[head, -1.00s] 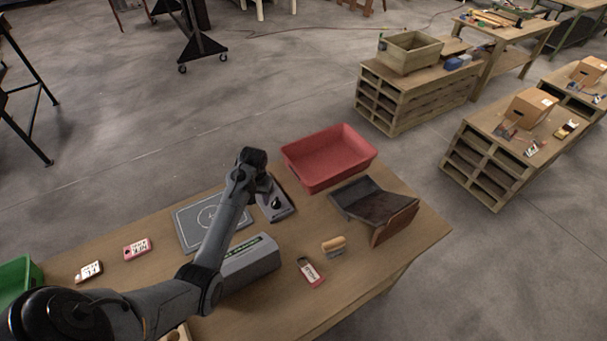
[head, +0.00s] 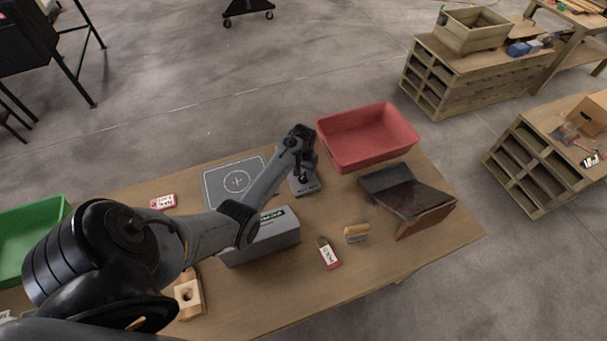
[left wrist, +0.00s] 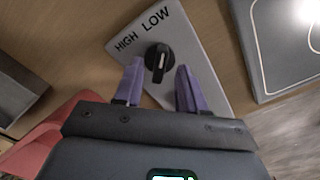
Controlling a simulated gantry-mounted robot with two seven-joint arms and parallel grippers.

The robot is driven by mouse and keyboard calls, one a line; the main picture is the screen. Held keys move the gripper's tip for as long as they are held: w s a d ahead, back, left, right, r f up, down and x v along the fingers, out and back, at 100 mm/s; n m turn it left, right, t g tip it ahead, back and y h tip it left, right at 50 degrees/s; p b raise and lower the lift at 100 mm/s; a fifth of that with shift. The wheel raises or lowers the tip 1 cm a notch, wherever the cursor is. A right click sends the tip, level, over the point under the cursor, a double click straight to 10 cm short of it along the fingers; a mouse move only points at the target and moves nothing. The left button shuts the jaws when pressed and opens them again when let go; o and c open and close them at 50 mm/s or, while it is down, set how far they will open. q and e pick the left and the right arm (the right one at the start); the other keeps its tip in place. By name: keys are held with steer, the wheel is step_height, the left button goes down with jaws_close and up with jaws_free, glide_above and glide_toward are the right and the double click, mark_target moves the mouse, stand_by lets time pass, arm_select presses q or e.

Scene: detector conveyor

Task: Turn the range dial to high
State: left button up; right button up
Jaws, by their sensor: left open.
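The range dial is a black knob (left wrist: 158,57) with a pale line on a light grey panel (left wrist: 181,36). In the left wrist view the panel reads HIGH to the knob's upper left and LOW above it. I cannot tell for sure which label the line marks. In the head view the panel (head: 309,187) lies between the grey mat and the red bin; the knob is hidden behind my gripper. My left gripper (left wrist: 160,67) is open and empty, its purple fingers apart on either side of the knob in the picture. Contact cannot be told. My right gripper is out of view.
A red bin (head: 388,153) stands behind the panel to the right, and a dark folded tray (head: 388,190) to its right. A grey box (head: 284,241) sits in front, under my left arm. A grey mat (head: 213,186) lies left. A brush (head: 356,233) and tag (head: 329,255) lie right.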

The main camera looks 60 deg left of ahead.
arm_select(q)
steer(key=shift+f, duration=0.85)
jaws_close()
